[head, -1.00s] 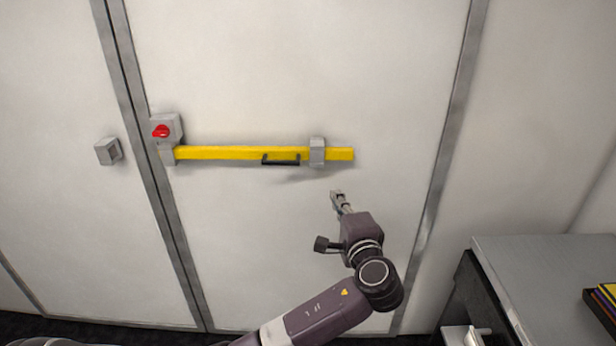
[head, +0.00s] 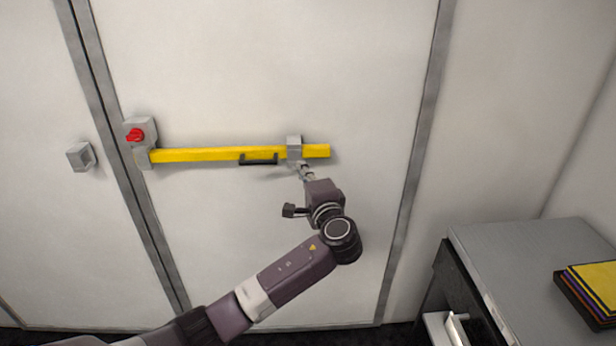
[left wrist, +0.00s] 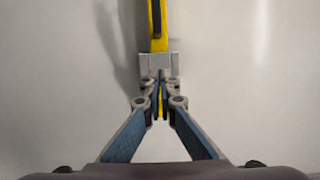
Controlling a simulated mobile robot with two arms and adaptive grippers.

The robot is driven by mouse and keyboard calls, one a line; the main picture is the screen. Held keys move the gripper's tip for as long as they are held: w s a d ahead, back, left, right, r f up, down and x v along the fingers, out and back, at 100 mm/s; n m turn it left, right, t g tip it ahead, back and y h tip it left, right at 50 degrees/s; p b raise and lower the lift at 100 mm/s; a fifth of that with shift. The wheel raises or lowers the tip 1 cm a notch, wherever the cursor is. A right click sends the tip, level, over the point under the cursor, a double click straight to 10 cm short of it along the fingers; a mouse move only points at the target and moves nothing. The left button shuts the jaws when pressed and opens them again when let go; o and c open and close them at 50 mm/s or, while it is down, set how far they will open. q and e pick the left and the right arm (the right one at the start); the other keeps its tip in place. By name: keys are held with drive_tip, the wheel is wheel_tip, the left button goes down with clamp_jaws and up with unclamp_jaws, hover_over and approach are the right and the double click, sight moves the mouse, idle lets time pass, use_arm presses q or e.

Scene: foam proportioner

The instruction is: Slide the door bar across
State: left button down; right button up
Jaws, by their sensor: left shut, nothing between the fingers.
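The yellow door bar (head: 205,155) lies level across the white door. A small black handle (head: 259,160) sits on its lower side. The bar passes through a grey bracket (head: 294,150) near its right end. Its left end meets a grey lock block (head: 141,133) with a red knob (head: 134,135). My left gripper (head: 303,170) is shut and empty, at the lower edge of the right bracket in the head view; touching cannot be told. In the left wrist view its closed fingertips (left wrist: 161,95) overlap the bar's end beside the bracket (left wrist: 159,64). My right gripper is not seen.
A grey open catch (head: 82,157) is on the panel left of the door seam. A grey cabinet (head: 500,240) stands at the lower right, with coloured folders (head: 590,287) on top. The door below the bar is clear apart from my arm.

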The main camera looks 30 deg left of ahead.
use_arm(q)
drive_tip(key=a+p, duration=0.1)
drive_tip(key=a, duration=0.1)
drive_tip(key=s+a, duration=0.1)
drive_tip(key=a, duration=0.1)
drive_tip(key=shift+s+a+p, duration=0.1)
drive_tip(key=shift+a+p, duration=0.15)
drive_tip(key=shift+p, duration=0.15)
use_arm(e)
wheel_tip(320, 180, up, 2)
